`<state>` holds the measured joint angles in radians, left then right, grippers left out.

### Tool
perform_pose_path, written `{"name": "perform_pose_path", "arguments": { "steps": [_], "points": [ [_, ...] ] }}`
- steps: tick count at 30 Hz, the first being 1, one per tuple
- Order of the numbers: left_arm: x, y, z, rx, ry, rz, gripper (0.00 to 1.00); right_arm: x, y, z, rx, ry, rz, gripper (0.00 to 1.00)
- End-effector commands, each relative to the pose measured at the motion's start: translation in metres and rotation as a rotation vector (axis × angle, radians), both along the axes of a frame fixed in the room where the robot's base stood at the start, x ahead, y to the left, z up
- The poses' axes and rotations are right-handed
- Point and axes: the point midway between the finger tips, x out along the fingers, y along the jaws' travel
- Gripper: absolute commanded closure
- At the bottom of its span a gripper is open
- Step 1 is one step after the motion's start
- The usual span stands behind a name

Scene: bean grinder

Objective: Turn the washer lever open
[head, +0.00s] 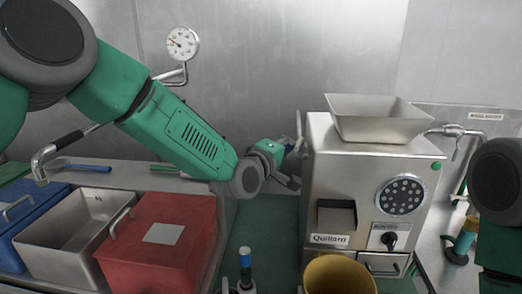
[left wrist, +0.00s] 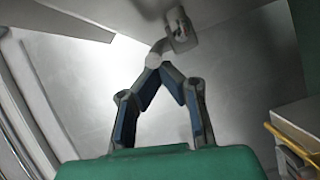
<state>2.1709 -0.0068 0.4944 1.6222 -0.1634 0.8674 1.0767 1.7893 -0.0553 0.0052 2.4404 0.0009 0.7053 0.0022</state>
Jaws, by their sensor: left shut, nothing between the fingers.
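The grinder (head: 335,185), a metal box with a hopper on top, stands right of centre in the head view. A slim upright grey lever (head: 299,127) shows at its left side; I take it as the washer lever. My left gripper (head: 292,165) is beside that side, just below the lever. In the left wrist view its fingers (left wrist: 160,66) meet at the tips, shut and empty. A grey jointed part (left wrist: 180,32), probably the lever, shows just beyond the tips. I cannot tell whether they touch. My right gripper is out of view.
A blue bin (head: 22,222), a steel bin (head: 75,238) and a red lidded bin (head: 160,235) stand at the left. A yellow bowl (head: 340,275) is in front of the grinder. A pressure gauge (head: 182,43) is on the wall.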

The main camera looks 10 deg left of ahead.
Motion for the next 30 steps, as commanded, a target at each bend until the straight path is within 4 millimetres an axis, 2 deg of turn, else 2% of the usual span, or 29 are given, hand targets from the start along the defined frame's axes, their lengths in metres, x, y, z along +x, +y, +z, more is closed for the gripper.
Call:
{"name": "perform_pose_path", "arguments": {
  "steps": [6, 30],
  "points": [
    [-0.003, -0.015, -0.001, -0.001, 0.000, -0.013, 1.00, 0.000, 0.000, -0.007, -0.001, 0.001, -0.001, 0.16],
    [-0.005, -0.020, 0.000, 0.000, 0.000, -0.014, 1.00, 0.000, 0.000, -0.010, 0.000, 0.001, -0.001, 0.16]
  ]
}}
